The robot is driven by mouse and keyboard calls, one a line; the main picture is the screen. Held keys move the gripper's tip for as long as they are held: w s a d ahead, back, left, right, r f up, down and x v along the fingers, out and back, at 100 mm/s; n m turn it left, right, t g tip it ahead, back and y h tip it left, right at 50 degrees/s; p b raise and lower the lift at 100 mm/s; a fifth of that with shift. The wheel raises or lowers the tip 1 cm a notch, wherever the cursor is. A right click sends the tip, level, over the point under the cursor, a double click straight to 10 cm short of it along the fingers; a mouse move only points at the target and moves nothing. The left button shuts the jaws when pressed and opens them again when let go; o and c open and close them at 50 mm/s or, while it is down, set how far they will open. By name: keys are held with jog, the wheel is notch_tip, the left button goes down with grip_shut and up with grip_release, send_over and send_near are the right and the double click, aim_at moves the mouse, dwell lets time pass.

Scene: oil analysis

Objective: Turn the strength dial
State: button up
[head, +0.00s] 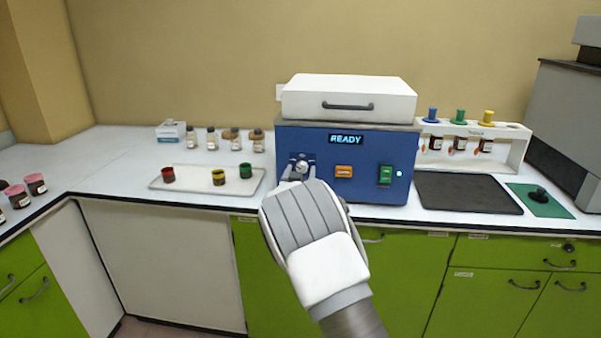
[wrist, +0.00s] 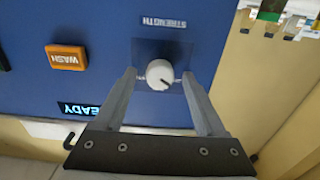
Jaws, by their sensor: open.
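The strength dial (wrist: 160,73) is a round whitish knob with a dark pointer mark on the blue front panel, beside the STRENGTH label (wrist: 163,23). In the wrist view the panel appears upside down. My gripper (wrist: 158,76) is open, with one finger on each side of the dial and a visible gap between each finger and the knob. In the head view my gripper (head: 298,175) is at the left part of the blue machine (head: 345,188), where the dial (head: 302,165) partly shows. The display (head: 346,139) reads READY.
An orange WASH button (head: 344,171) and a green switch (head: 385,175) are right of the dial. A tray (head: 190,184) with several small jars lies left. A black mat (head: 466,193) and a white rack (head: 515,146) stand right.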

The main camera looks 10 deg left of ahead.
grip_shut()
jog(key=shift+f+m+b, duration=0.1)
jog(key=shift+m+b, duration=0.2)
jog(key=shift+b, duration=0.3)
jog(key=m+b, duration=0.8)
jog(key=b, duration=0.2)
jog(key=shift+f+m, duration=0.1)
jog(key=shift+m, duration=0.3)
jog(key=shift+m+b, duration=0.8)
jog(key=shift+m, duration=0.3)
jog(key=shift+r, duration=0.2)
